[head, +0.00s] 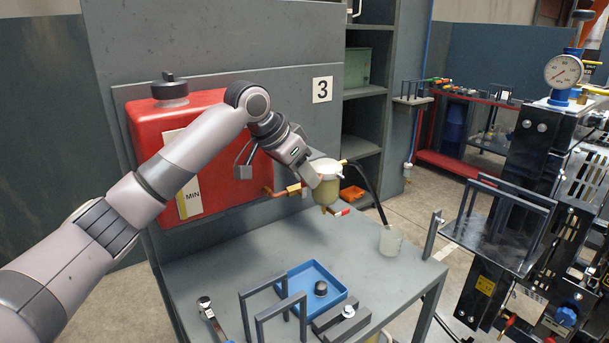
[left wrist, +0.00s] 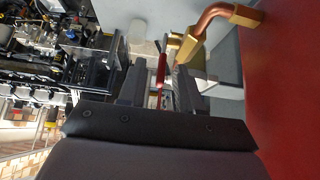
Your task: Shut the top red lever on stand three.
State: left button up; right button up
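Stand three is the grey bench with the red tank (head: 222,120) and the "3" plate (head: 322,90). A copper pipe and brass valve (head: 294,188) lead from the tank to a cream filter bowl (head: 327,190). In the left wrist view, the top red lever (left wrist: 161,70) stands beside the brass valve (left wrist: 187,50), between the two finger pads of my left gripper (left wrist: 158,88). A gap shows beside the lever, so the fingers look open around it. In the head view, my left gripper (head: 312,180) is at the valve and largely hides the lever. My right gripper is out of view.
A second red lever (head: 341,212) sits below the filter bowl. A black hose runs down to a clear beaker (head: 390,240) on the bench. The bench's middle is clear.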

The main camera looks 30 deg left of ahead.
pick_arm(q)
jog(key=v, duration=0.6)
jog(key=shift+r+b, duration=0.2)
jog(key=shift+b, duration=0.1)
jog(key=shift+s, duration=0.15)
